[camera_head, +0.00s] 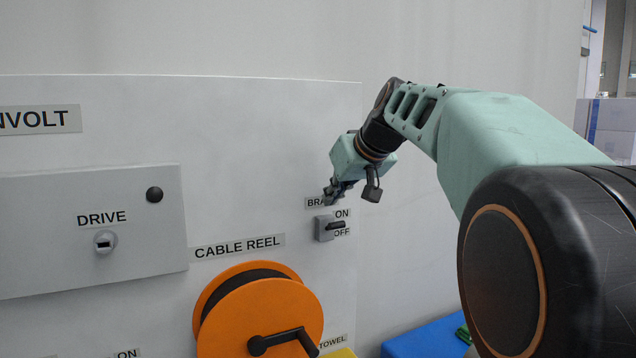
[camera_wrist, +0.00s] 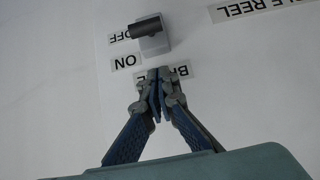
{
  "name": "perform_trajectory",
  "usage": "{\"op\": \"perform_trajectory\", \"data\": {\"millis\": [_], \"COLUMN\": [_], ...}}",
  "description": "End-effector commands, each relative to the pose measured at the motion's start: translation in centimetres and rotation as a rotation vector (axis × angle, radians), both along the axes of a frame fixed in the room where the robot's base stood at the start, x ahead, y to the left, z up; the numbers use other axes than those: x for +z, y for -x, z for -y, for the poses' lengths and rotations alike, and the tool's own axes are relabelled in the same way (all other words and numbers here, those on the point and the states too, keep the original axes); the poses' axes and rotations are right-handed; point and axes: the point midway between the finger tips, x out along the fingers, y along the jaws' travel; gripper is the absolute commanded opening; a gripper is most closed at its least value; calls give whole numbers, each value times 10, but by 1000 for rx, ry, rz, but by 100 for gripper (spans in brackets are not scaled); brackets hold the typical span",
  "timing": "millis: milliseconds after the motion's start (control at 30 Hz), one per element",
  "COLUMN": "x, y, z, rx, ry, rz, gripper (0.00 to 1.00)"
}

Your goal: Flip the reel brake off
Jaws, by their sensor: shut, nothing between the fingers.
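The reel brake switch (camera_head: 322,230) is a small grey box on the white panel, with a short black lever (camera_head: 336,226) pointing right. An ON label (camera_head: 342,213) is above and an OFF label (camera_head: 342,233) below; I cannot tell for sure which position the lever is in. My gripper (camera_head: 333,194) is shut and empty, just above the switch and over the partly hidden BRAKE label (camera_head: 313,202). In the upside-down wrist view, the fingertips (camera_wrist: 160,77) are together, apart from the switch (camera_wrist: 155,43) and its lever (camera_wrist: 145,27).
An orange cable reel (camera_head: 255,318) with a black crank (camera_head: 285,341) is below left of the switch. A grey DRIVE box (camera_head: 60,230) with a black knob (camera_head: 154,194) stands out from the panel at left. A blue surface (camera_head: 425,340) is at the lower right. The panel around the switch is flat.

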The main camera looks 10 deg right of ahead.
Motion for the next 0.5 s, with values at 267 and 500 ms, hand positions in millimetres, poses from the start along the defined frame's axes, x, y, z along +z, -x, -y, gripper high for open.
{"op": "perform_trajectory", "data": {"millis": [267, 500], "x": [-22, -29], "y": [9, 21], "z": [3, 7], "rx": [-1, 0], "ry": [0, 1], "rz": [2, 1], "gripper": [0, 0]}}
